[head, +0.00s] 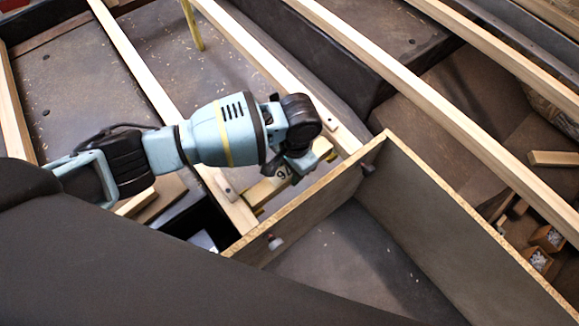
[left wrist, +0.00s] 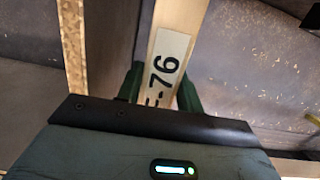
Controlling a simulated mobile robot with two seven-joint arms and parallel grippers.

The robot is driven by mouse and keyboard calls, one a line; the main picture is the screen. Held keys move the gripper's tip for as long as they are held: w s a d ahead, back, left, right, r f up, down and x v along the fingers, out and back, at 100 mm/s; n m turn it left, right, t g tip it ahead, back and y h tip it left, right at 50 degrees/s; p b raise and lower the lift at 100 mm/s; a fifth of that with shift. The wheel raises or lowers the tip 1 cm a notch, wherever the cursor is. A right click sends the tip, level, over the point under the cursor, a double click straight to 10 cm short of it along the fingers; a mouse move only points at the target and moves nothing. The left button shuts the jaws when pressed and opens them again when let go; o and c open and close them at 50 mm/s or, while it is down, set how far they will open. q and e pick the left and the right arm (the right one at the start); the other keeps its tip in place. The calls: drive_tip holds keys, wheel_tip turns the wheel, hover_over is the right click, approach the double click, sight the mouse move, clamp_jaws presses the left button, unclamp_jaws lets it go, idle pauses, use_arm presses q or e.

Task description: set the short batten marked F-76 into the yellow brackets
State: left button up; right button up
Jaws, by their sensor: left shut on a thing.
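The short batten (head: 262,190) is pale wood with a white label, and it also shows in the left wrist view (left wrist: 180,20), where the label reads F-76. My left gripper (head: 294,170) is shut on it; in the left wrist view its dark green fingers (left wrist: 161,84) press on both sides at the label. The batten lies crosswise between two long pale rails (head: 128,65) (head: 262,60). Small yellow bits, seemingly the brackets, show near its ends, mostly hidden by the batten and gripper. I cannot tell whether it is seated in them. My right gripper is out of view.
A grey panel with a chipboard edge (head: 305,202) stands close beside the batten, meeting a second panel (head: 450,230) at a corner. A yellow strip (head: 192,25) stands at the top. More long rails (head: 470,150) cross the right side, with loose offcuts (head: 553,158) and small boxes (head: 537,260).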

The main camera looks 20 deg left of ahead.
use_arm(q)
drive_tip(key=o, duration=1.2)
drive_tip(key=shift+r, duration=0.2)
drive_tip(key=r+p, duration=0.1)
drive_tip(key=r, duration=0.1)
drive_tip(key=r+p, duration=0.1)
drive_tip(key=r, duration=0.1)
drive_tip(key=r+p, duration=0.1)
drive_tip(key=r, duration=0.1)
drive_tip(key=shift+w+d+r, duration=0.1)
drive_tip(key=shift+w+d, duration=0.15)
drive_tip(key=shift+w, duration=0.1)
drive_tip(key=shift+r, duration=0.55)
